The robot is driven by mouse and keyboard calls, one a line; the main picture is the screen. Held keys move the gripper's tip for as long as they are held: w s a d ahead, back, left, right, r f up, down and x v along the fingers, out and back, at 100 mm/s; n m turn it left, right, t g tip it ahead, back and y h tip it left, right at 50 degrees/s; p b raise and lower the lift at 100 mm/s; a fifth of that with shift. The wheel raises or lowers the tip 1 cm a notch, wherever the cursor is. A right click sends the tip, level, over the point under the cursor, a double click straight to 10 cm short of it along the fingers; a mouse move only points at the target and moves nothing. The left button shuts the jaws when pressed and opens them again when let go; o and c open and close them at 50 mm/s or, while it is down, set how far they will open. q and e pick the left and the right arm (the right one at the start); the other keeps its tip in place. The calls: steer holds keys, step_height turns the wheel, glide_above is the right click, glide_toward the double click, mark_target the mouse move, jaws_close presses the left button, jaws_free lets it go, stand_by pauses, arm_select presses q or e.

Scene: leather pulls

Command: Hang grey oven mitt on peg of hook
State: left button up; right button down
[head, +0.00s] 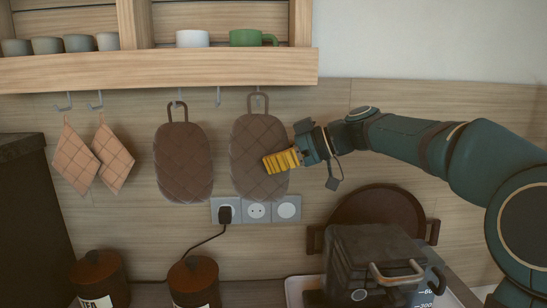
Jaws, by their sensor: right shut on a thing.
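A quilted grey-brown oven mitt (254,142) hangs upright against the wooden wall panel, its loop at the top. My right gripper (268,165), with yellow fingers, is shut on the right side of this mitt. The loop overlaps a small metal hook (258,98) under the shelf; I cannot tell whether it is over the peg or in front of it. A similar quilted mitt (183,160) hangs to its left with its loop at another hook (179,98). My left gripper is out of view.
A bare hook (218,97) is between the two mitts. Two orange potholders (76,158) hang at the left. The shelf (160,71) carries cups.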

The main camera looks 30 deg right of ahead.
steer(key=shift+w+d+f+b, duration=0.1)
steer(key=shift+w+d+f, duration=0.15)
steer(key=shift+w, duration=0.25)
steer(key=shift+w+d+f+b, duration=0.1)
steer(key=shift+w+d+f, duration=0.15)
steer(key=shift+w, duration=0.2)
steer(key=shift+w+d+f+b, duration=0.15)
steer(key=shift+w+f, duration=0.1)
steer(key=shift+w, duration=0.25)
steer(key=c, duration=1)
jaws_free()
steer(key=shift+o, duration=0.2)
steer(key=v, duration=1.2)
